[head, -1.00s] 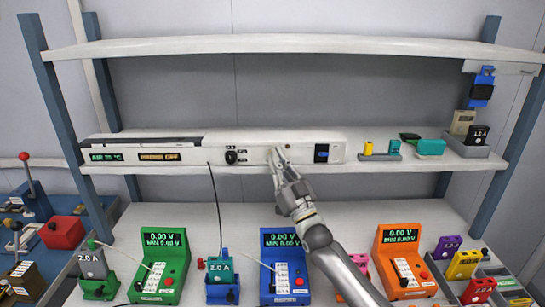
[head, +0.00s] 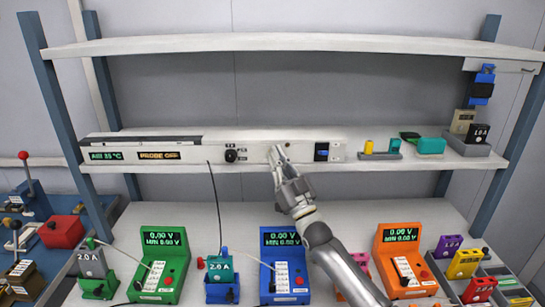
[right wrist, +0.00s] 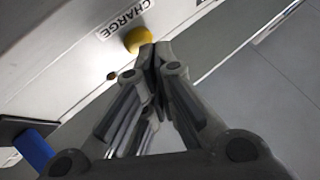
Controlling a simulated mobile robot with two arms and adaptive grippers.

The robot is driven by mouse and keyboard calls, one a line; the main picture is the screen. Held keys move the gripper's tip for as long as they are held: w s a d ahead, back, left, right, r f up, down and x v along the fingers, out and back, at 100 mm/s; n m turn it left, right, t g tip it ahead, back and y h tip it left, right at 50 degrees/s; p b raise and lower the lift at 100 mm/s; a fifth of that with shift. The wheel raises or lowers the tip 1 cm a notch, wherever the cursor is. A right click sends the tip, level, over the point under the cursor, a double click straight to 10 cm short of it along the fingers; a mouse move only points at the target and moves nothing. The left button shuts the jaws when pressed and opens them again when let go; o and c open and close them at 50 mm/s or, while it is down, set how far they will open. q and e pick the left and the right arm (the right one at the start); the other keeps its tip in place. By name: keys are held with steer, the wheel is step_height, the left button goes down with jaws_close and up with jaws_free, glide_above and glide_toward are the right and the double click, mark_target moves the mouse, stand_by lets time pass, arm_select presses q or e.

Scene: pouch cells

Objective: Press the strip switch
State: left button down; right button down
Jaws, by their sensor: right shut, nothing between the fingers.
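The long white strip (head: 190,156) runs along the front edge of the middle shelf. It carries a blue rocker switch (head: 322,152) to the right of my right gripper (head: 279,151) and a black knob (head: 231,156) to its left. My right gripper is shut and empty, its tips close to the strip front. In the right wrist view, the fingertips (right wrist: 155,48) are right beside a round yellow button (right wrist: 138,40) under a CHARGE label (right wrist: 125,18). I cannot tell whether they touch it. The fingers hide that button in the head view. My left gripper is out of view.
Green (head: 160,265), blue (head: 285,265) and orange (head: 405,262) testers stand on the bench below. Small yellow and teal blocks and a grey holder (head: 470,147) sit on the shelf at right. A thin black cable (head: 216,205) hangs from the strip.

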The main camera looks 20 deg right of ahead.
steer(key=shift+w, duration=0.25)
stand_by(0.4)
steer(key=shift+s, duration=0.1)
steer(key=shift+s+a+p, duration=0.1)
steer(key=shift+s+p, duration=0.2)
steer(key=shift+s, duration=0.15)
steer(key=s+a+p, duration=0.1)
steer(key=s+p, duration=0.3)
steer(key=s, duration=0.1)
steer(key=shift+s+a, duration=0.3)
steer(key=shift+s, duration=0.1)
